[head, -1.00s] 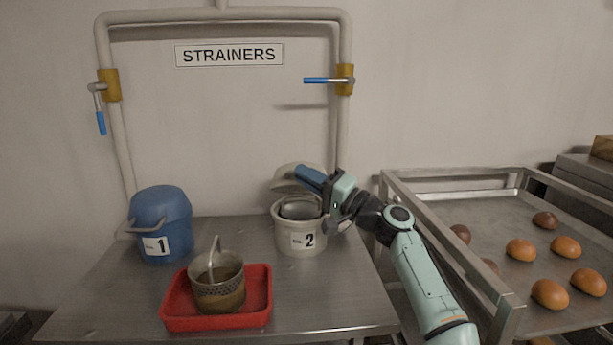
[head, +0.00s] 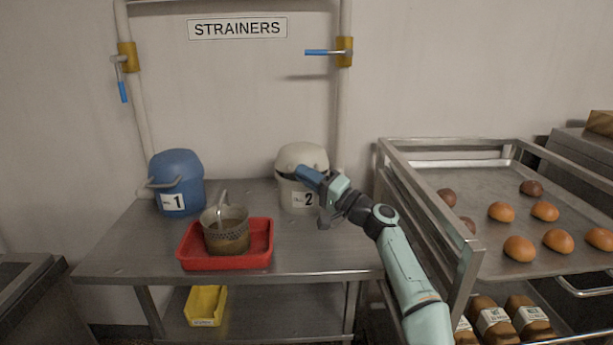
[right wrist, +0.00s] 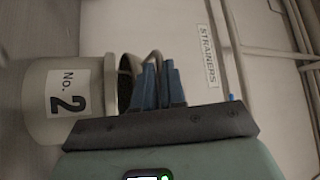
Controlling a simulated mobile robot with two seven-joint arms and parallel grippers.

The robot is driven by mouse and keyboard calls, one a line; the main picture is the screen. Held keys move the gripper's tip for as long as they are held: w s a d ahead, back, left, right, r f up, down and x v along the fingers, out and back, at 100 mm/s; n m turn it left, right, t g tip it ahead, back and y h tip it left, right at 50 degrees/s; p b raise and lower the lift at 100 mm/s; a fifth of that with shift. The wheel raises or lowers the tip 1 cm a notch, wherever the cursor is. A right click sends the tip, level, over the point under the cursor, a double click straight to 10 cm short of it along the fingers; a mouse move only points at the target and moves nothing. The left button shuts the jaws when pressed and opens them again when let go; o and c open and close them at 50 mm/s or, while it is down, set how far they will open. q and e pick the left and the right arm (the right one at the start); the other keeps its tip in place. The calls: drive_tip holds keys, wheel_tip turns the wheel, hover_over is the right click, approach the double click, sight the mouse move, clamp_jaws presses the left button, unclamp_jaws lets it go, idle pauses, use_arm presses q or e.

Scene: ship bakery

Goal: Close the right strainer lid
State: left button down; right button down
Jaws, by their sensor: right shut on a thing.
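The right strainer pot (head: 298,203) is off-white, has a "2" label and stands at the table's back right. Its domed off-white lid (head: 302,156) is over the top, with a dark gap under its front edge. My right gripper (head: 309,178) has blue fingers at the lid's front. In the right wrist view the pot (right wrist: 45,100) lies sideways. The blue fingers (right wrist: 160,85) are close together by a pale looped handle (right wrist: 153,57), beside the dark opening; they appear shut on it, and their contact is partly hidden. My left gripper is out of view.
A blue strainer pot (head: 177,190) marked "1" stands at left. A red tray (head: 190,259) holds a strainer basket (head: 227,235). A metal rack (head: 440,240) with buns is close on the right. Pipes with blue-handled valves are on the wall behind.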

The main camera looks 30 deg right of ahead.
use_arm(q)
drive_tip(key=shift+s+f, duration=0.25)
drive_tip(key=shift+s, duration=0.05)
use_arm(e)
drive_tip(key=shift+w+d+f, duration=0.2)
drive_tip(key=shift+d+f, duration=0.05)
drive_tip(key=shift+f, duration=0.5)
drive_tip(key=c, duration=1.2)
unclamp_jaws()
drive_tip(key=shift+w+f, duration=0.1)
drive_tip(key=shift+w, duration=0.05)
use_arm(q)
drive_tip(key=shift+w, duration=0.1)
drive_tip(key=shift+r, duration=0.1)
use_arm(e)
drive_tip(key=shift+r, duration=0.2)
